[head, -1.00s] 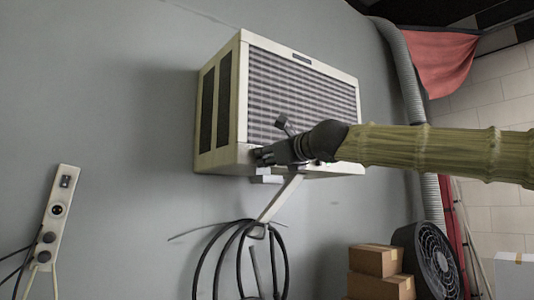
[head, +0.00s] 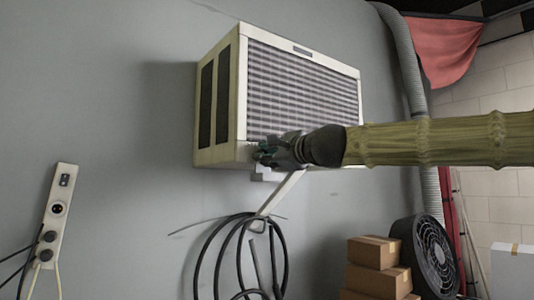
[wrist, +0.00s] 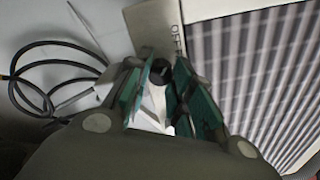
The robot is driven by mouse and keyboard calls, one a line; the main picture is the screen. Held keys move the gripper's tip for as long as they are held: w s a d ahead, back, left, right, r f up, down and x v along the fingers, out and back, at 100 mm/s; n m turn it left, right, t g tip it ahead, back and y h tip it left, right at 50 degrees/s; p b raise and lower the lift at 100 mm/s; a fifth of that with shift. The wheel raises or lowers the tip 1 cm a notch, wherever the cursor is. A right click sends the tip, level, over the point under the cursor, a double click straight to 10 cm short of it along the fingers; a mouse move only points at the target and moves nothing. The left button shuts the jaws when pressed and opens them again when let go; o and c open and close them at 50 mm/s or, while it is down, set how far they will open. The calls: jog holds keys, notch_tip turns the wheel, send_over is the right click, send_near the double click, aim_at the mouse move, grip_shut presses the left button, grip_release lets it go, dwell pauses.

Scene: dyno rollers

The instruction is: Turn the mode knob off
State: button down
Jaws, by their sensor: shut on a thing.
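A cream wall-mounted air conditioner (head: 243,95) with a slatted front grille hangs on the grey wall. My gripper (head: 263,154) is at its lower front edge, near the left corner. In the wrist view my gripper (wrist: 163,84) has its green-padded fingers shut on a small dark knob (wrist: 159,69). The knob is partly hidden between the fingers, and its pointer cannot be made out. An "OFF" label (wrist: 175,39) is printed on the cream panel just beyond the fingertips. In the head view the knob is hidden by my gripper.
A bracket (head: 280,193) and coiled black cables (head: 240,255) hang below the unit. A power strip (head: 57,210) is on the wall at left. Cardboard boxes (head: 373,253) and a black fan (head: 430,255) stand at lower right. A grey hose (head: 403,50) runs down the wall.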

jog(key=shift+f, duration=0.15)
dwell(0.4)
jog(key=c, duration=1.2)
grip_release()
jog(key=shift+d, duration=0.1)
jog(key=shift+c, duration=0.2)
jog(key=shift+s, duration=0.1)
jog(key=v, duration=1.2)
jog(key=shift+d, duration=0.1)
